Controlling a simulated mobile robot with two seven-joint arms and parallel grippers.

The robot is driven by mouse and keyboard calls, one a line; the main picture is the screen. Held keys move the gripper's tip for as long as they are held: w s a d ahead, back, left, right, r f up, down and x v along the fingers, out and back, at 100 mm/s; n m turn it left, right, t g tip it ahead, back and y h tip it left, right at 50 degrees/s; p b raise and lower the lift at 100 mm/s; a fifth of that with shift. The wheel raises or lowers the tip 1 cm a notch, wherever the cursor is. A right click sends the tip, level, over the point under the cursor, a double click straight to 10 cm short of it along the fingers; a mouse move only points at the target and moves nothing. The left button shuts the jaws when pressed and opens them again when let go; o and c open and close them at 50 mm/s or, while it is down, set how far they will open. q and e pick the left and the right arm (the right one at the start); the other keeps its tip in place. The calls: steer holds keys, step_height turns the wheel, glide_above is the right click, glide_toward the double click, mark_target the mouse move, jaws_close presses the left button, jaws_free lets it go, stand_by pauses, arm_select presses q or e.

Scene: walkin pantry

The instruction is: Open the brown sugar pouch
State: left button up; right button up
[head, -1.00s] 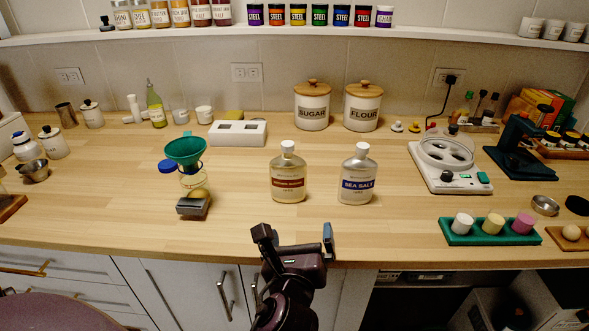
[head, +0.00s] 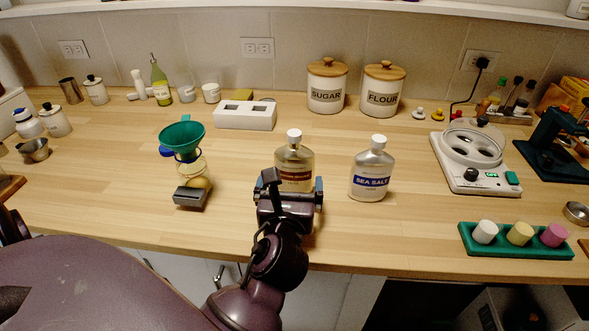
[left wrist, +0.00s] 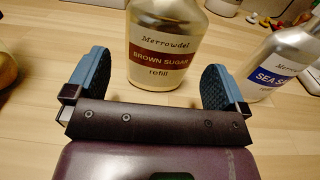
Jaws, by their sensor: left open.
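The brown sugar pouch (head: 295,163) stands upright on the wooden counter, a pale bottle-shaped pouch with a white cap and a brown label. In the left wrist view the pouch (left wrist: 165,45) shows its "BROWN SUGAR refill" label; its top is cut off there. My left gripper (head: 291,190) is open just in front of the pouch. In the left wrist view its blue fingers (left wrist: 158,85) are spread, one toward each side of the pouch's lower part, with gaps. My right gripper is not in view.
The sea salt pouch (head: 371,170) stands close on the right. A green funnel (head: 182,136) on a stand is to the left. Sugar (head: 326,87) and flour (head: 382,91) canisters stand behind. A green tray (head: 512,250) is at front right.

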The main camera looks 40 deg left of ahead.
mark_target(294, 174)
arm_select(q)
steer(key=shift+x, duration=2.3)
steer(key=shift+w+a+r+b, duration=0.15)
steer(key=shift+w+b, duration=0.15)
steer(key=shift+w, duration=0.15)
steer(key=shift+c, duration=0.2)
steer(key=c, duration=0.8)
